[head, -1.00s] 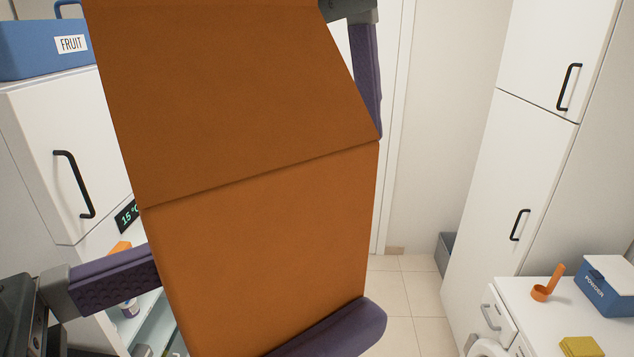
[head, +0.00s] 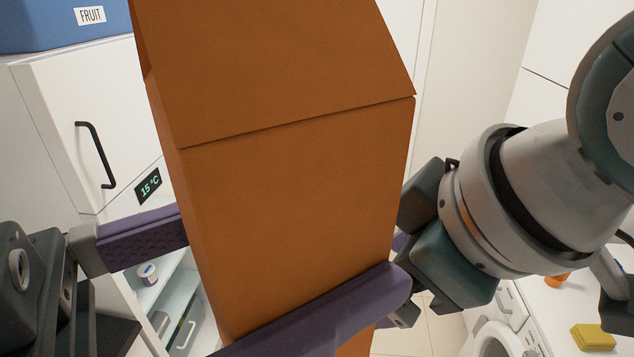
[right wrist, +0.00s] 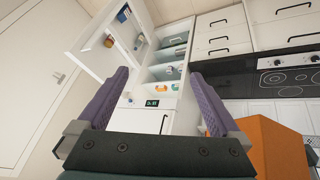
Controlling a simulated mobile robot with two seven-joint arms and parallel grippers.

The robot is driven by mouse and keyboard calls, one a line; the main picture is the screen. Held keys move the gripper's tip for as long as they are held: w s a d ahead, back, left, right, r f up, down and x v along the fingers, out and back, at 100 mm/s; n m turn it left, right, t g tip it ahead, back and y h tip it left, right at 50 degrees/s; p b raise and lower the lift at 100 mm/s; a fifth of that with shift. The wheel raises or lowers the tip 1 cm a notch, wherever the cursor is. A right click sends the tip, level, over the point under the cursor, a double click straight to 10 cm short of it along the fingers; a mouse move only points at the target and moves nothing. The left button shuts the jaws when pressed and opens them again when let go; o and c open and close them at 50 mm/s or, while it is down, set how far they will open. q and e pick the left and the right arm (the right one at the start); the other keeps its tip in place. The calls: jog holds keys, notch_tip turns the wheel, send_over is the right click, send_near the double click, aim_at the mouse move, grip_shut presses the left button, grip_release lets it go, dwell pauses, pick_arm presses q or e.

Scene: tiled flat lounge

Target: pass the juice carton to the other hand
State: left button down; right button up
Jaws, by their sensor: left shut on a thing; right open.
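The orange juice carton (head: 300,210) fills the middle of the head view, upright and slightly tilted, with a sloped top. My left gripper (head: 295,265) is shut on it low down, one purple finger across the near face and the other partly hidden behind the carton. My right gripper is at the carton's right side in the head view, its fingers mostly hidden behind it. In the right wrist view my right gripper (right wrist: 160,76) is open and nothing is between its fingers. The carton (right wrist: 272,145) shows there at lower right, outside the right-hand finger.
An open fridge (right wrist: 165,60) with shelved items stands beyond. A yellow sponge-like block (head: 592,337) lies on the white counter at right. A stove (right wrist: 290,80) is at right in the wrist view.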

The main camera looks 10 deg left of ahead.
jog(key=s+d+f+m+t+h, duration=0.15)
jog(key=s+d+m, duration=0.25)
jog(key=d, duration=0.4)
jog(key=s+d+f+m+g+h, duration=0.1)
jog(key=s+d+f+m+h, duration=0.2)
jog(key=d, duration=0.4)
jog(key=s+f+m+g, duration=0.1)
jog(key=s+m, duration=0.1)
jog(key=s, duration=0.8)
jog(key=shift+d+m+g+y, duration=0.35)
jog(key=shift+d+m+y, duration=0.05)
jog(key=shift+y, duration=0.05)
jog(key=shift+s+f, duration=0.1)
jog(key=shift+f, duration=0.05)
jog(key=shift+c, duration=0.2)
